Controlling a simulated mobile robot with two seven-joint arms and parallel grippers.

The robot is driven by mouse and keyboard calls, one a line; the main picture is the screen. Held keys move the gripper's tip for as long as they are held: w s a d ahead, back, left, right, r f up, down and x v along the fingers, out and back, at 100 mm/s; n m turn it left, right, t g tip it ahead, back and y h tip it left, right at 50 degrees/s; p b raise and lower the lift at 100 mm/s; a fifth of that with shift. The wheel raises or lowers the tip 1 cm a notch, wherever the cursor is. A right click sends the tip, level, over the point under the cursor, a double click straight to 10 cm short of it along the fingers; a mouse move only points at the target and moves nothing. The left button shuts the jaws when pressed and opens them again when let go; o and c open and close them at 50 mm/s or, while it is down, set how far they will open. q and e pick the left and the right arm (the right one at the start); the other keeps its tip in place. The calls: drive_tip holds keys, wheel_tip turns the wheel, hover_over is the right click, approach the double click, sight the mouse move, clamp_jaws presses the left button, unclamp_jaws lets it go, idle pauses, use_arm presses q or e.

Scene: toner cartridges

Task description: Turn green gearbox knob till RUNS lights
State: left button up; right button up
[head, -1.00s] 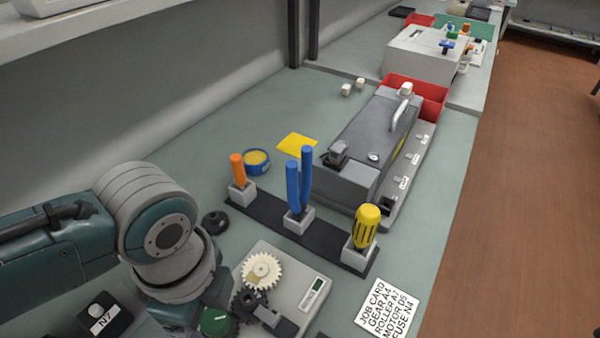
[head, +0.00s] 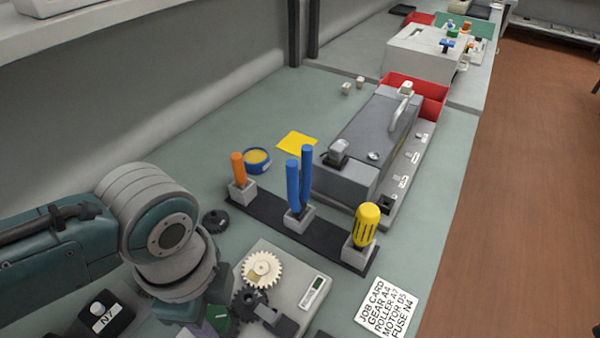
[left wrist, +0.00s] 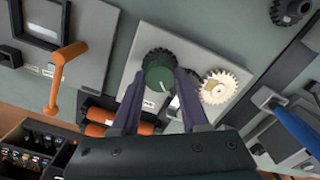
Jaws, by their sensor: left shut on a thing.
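The green knob (head: 218,320) sits on the grey gearbox (head: 284,268), at the bottom of the head view and partly covered by my left gripper (head: 210,324). In the left wrist view the knob (left wrist: 159,75) is round with a pale mark on its face. My left gripper (left wrist: 160,80) has its two dark fingers on either side of the knob, shut on it. A cream gear (head: 262,269) and a dark gear (head: 250,304) lie beside the knob. A small display (head: 312,292) is on the gearbox; its text is too small to read. My right gripper is not in view.
A dark rack (head: 268,222) with orange, blue and yellow handled tools stands behind the gearbox. A job card (head: 387,306) lies to its right. A loose dark gear (head: 215,221) is near my left wrist. A grey machine (head: 355,160) stands farther back.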

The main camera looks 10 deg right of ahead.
use_arm(q)
drive_tip(key=m, duration=0.3)
drive_tip(key=shift+w+f, duration=0.1)
drive_tip(key=m+b, duration=0.1)
drive_tip(key=m, duration=0.2)
drive_tip(key=shift+m, duration=0.4)
drive_tip(key=m+b, duration=0.1)
drive_tip(key=m, duration=0.6)
drive_tip(key=m+b, duration=0.1)
drive_tip(key=m, duration=0.2)
drive_tip(key=m+b, duration=0.1)
drive_tip(key=m, duration=0.2)
drive_tip(key=shift+m, duration=0.3)
drive_tip(key=o, duration=1.1)
drive_tip(key=shift+c, duration=0.2)
